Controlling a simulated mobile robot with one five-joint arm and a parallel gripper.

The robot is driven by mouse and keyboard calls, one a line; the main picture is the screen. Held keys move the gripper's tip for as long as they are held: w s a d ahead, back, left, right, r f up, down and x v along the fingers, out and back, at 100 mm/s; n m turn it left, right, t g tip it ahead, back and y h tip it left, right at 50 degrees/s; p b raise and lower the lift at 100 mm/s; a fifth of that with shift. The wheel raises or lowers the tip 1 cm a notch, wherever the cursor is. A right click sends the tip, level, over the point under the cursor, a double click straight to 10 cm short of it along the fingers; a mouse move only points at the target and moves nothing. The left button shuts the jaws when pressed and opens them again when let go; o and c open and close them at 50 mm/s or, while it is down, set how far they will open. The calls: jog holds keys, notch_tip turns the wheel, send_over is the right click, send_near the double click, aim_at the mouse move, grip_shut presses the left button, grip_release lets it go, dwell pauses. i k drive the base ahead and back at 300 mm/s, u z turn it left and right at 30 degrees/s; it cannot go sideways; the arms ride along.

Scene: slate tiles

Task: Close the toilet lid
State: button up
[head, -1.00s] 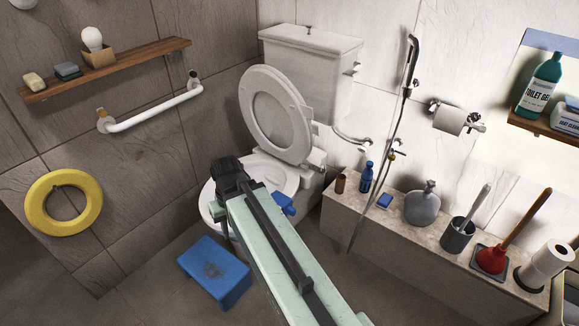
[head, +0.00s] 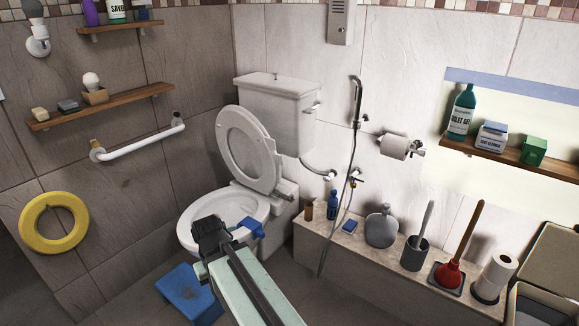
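The white toilet (head: 187,233) stands against the back wall in the head view. Its oval lid (head: 233,127) is up, leaning back towards the cistern (head: 277,100), with a ring-shaped rim and a greyer middle. The bowl below is uncovered. My gripper (head: 210,232) is seen from behind as a dark block at the end of my pale green arm, overlapping the front of the bowl in the picture. It appears apart from the raised lid. Its fingertips are hidden, so its opening does not show. A blue piece beside it looks like part of my arm.
A blue step stool (head: 187,290) is on the floor at the bowl's front left. A ledge (head: 330,250) with bottles, a brush and a plunger (head: 450,275) runs along the right. A white grab bar (head: 140,143) is on the left wall.

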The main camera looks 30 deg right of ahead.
aim_at(245, 153)
jog(key=z, duration=0.25)
jog(key=i, duration=1.05)
jog(key=u, duration=0.45)
